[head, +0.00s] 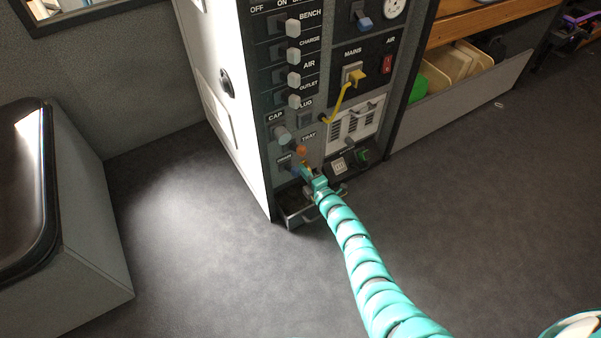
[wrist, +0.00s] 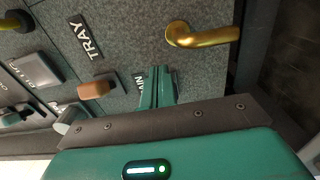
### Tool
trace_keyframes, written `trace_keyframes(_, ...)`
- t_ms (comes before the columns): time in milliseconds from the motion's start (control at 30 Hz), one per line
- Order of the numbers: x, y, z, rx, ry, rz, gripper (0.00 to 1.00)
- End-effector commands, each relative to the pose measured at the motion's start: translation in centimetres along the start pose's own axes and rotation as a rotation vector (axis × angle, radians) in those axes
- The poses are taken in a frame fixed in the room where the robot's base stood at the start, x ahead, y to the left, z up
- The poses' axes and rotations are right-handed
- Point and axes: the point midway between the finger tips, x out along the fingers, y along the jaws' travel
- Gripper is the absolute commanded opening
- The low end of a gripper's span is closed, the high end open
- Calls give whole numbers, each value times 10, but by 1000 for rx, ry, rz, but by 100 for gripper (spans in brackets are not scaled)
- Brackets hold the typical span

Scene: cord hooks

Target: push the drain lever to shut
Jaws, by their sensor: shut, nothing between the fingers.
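A brass lever (wrist: 205,36) with a bent end sticks out from the grey panel at the top of the wrist view; it appears to be the drain lever. In the head view my gripper (head: 309,174) is at the lower part of the cabinet front, near the drain label (head: 284,155). The lever is too small to make out there.
An orange knob (wrist: 97,88) sits left of my fingers, near the "TRAY" label (wrist: 86,38). The cabinet (head: 239,110) carries several switches above, and a yellow cord (head: 340,101) hangs from the mains plug. A black-rimmed basin (head: 45,190) stands at left. The floor between is clear.

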Motion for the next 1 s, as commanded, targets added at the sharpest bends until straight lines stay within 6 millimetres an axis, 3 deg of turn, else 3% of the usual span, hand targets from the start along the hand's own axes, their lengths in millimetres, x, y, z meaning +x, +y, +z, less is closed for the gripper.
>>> trace_keyframes(1000, 3, 1, -45, 3, 14, 4, 0)
